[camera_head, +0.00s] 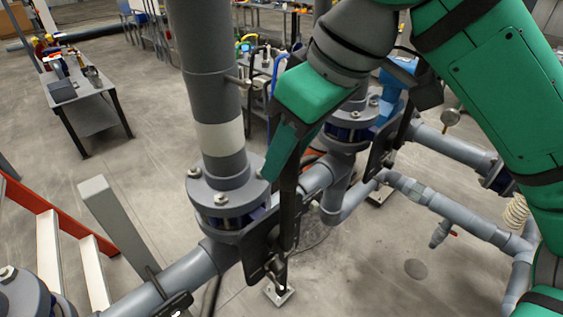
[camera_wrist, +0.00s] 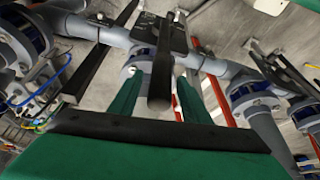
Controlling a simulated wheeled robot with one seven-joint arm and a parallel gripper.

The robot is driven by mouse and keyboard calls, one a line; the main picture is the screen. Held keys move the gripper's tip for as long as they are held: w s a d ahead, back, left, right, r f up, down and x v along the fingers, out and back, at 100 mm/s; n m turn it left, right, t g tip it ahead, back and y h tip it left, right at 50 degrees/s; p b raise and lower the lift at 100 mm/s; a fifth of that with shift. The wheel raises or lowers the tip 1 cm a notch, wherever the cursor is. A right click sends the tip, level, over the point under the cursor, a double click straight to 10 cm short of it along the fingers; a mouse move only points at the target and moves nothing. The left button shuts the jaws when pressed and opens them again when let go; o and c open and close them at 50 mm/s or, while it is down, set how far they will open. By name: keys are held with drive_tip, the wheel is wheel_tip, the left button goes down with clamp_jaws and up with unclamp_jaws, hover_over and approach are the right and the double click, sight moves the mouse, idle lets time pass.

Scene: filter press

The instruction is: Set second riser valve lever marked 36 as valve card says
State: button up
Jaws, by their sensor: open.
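My green gripper (camera_head: 279,160) reaches down over the pipework in the head view. In the wrist view its two fingers (camera_wrist: 158,82) are open and apart, with a dark lever bar (camera_wrist: 161,65) between them. I cannot tell whether either finger touches the bar. In the head view the dark bar (camera_head: 289,212) stands nearly upright below the gripper, by a black plate (camera_head: 262,238) beside the near riser's flanged joint (camera_head: 226,205). The plate also shows in the wrist view (camera_wrist: 160,35). I cannot read the mark 36, and no valve card is readable.
Another flanged riser joint (camera_head: 350,131) stands behind, beyond my arm. A grey upright bar (camera_head: 112,220) and an orange-and-white ladder-like frame (camera_head: 60,235) are at the left. A side table (camera_head: 85,90) holds tools at the upper left. Open floor lies between.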

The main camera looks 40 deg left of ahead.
sight(284, 205)
drive_tip(key=shift+x, duration=1.7)
drive_tip(key=shift+w, duration=0.1)
drive_tip(key=c, duration=0.8)
clamp_jaws()
drive_tip(key=shift+s, duration=0.3)
